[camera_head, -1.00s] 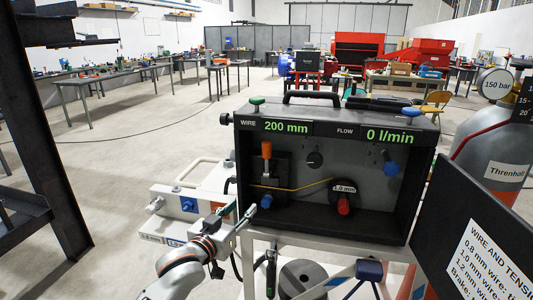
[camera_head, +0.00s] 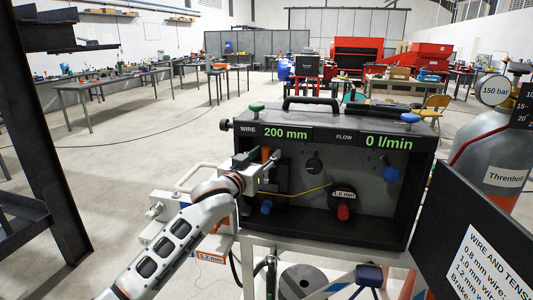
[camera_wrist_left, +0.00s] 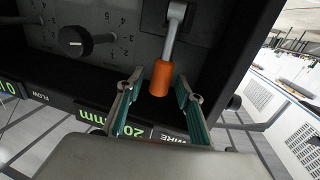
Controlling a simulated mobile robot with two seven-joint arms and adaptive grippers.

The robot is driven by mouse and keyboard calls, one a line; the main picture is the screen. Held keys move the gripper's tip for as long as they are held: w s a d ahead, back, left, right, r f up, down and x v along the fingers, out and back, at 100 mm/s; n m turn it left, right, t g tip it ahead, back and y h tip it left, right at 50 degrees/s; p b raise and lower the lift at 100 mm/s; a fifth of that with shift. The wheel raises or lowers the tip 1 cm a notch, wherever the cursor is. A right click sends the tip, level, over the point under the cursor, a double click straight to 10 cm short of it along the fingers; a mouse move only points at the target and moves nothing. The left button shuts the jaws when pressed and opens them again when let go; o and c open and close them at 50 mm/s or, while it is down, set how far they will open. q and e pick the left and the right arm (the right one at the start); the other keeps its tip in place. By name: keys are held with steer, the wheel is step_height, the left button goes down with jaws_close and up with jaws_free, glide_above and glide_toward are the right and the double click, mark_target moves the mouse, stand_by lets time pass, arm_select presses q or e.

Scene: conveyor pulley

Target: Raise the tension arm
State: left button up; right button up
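The tension arm is a lever with an orange handle (camera_head: 266,154) at the left inside the open wire feeder case (camera_head: 420,185). In the left wrist view the orange handle (camera_wrist_left: 160,78) hangs on a grey metal rod. My left gripper (camera_head: 262,168) is at the left front of the case and partly covers the lever. In the left wrist view its two fingers (camera_wrist_left: 160,88) are spread, one on each side of the handle's end, with gaps showing. My right gripper is not in view.
A yellow wire runs to the spool hub (camera_head: 343,197) marked 1.0 mm. A blue knob (camera_head: 390,174) and a black dial (camera_head: 314,162) are on the back panel. The case's open door (camera_head: 470,235) stands at the right, near a gas cylinder (camera_head: 488,150).

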arm_select(q)
steer(key=shift+w+d, duration=0.35)
steer(key=shift+w, duration=0.15)
steer(key=shift+c, duration=0.3)
jaws_close()
steer(key=shift+f, duration=0.1)
